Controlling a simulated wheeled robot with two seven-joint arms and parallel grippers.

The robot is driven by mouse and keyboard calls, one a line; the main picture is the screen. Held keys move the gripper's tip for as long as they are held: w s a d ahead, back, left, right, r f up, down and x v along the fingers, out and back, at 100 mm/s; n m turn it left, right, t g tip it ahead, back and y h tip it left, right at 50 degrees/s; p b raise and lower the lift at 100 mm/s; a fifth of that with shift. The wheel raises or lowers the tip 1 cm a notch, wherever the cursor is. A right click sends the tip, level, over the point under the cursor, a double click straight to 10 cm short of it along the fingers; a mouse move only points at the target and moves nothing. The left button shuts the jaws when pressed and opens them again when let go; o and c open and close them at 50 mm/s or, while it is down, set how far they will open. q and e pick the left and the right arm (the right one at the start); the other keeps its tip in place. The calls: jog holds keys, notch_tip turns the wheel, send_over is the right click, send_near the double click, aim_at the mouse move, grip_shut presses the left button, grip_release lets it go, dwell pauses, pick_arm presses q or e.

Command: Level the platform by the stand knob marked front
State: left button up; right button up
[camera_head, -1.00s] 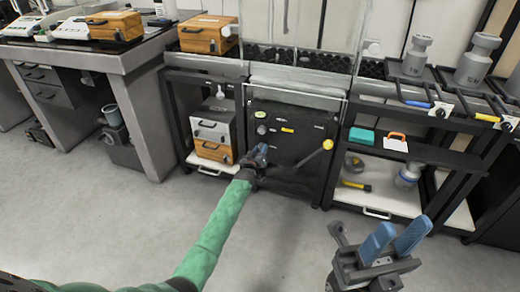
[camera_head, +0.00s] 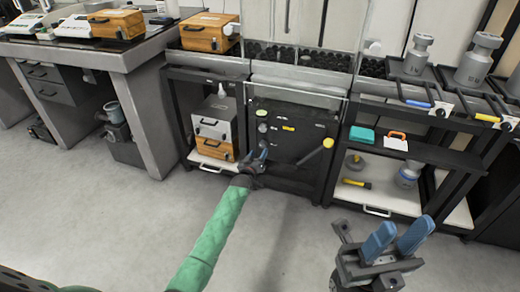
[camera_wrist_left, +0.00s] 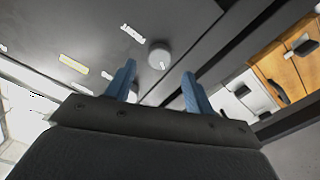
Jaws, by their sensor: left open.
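The black stand panel (camera_head: 300,155) is low in the middle of the head view, under the glass enclosure. A pale round knob (camera_head: 262,128) is on its left part, with a small disc (camera_head: 262,113) above it. My left gripper (camera_head: 259,153) is open just below and in front of the knob. In the left wrist view, a grey round knob (camera_wrist_left: 158,55) appears between the blue fingertips (camera_wrist_left: 157,72), apparently beyond them and not gripped. Labels lie near it, but I cannot read which is marked front. My right gripper (camera_head: 398,238) is open and empty over the floor.
A yellow-ended lever (camera_head: 327,143) sticks out right of the left gripper. Left of the stand, a shelf holds grey and orange cases (camera_head: 214,145). A right shelf (camera_head: 420,150) holds small items; weights (camera_head: 418,55) stand above. The floor in front is clear.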

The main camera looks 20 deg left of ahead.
pick_arm(q)
jog(key=shift+s+p, duration=0.3)
jog(key=shift+s, duration=1.35)
